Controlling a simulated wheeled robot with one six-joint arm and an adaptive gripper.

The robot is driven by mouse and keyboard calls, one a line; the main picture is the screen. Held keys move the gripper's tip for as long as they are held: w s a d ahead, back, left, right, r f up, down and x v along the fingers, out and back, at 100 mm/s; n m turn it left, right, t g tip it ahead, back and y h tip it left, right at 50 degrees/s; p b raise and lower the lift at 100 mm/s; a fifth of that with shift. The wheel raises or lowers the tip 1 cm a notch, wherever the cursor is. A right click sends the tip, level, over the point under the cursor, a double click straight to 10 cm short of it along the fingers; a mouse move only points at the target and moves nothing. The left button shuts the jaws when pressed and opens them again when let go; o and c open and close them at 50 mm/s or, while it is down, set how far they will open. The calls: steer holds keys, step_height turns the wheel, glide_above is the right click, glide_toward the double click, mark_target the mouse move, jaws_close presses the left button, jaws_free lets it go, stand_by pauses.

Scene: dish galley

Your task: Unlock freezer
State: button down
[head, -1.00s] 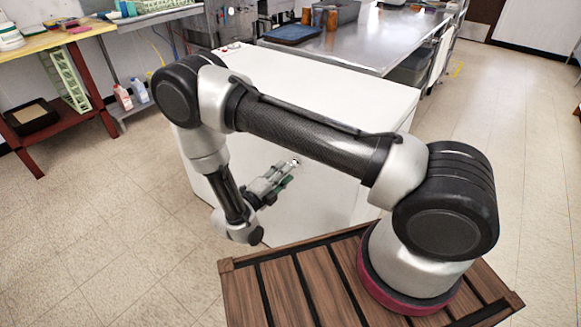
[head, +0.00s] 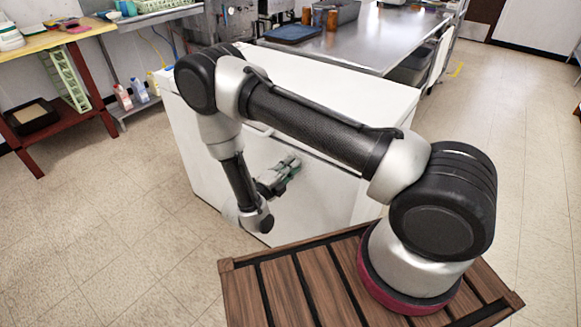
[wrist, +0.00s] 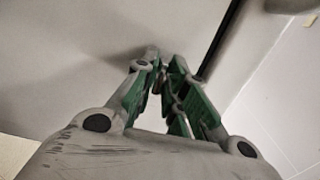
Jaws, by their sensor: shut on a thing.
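The white freezer (head: 335,203) stands in front of me as a chest with a flat top, and its pale front face fills much of the wrist view (wrist: 60,60). A seam runs below its top edge in the head view. My gripper (head: 293,162) is at the front face, with its fingertips very near or touching it. In the wrist view the green-padded fingers (wrist: 163,62) are closed together on a small metal piece (wrist: 162,78), mostly hidden between them. I cannot tell whether it is a key. The lock itself is not visible behind the fingers.
A steel counter (head: 365,50) with a blue tray (head: 292,33) and brown cups stands behind the freezer. A red-legged table (head: 85,75) is at the left. Bottles (head: 124,97) stand on a low shelf. Tiled floor is clear at left and right.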

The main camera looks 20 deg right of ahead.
steer(key=shift+m, duration=9)
steer(key=c, duration=1.6)
jaws_free()
steer(key=shift+o, duration=0.2)
steer(key=v, duration=1.2)
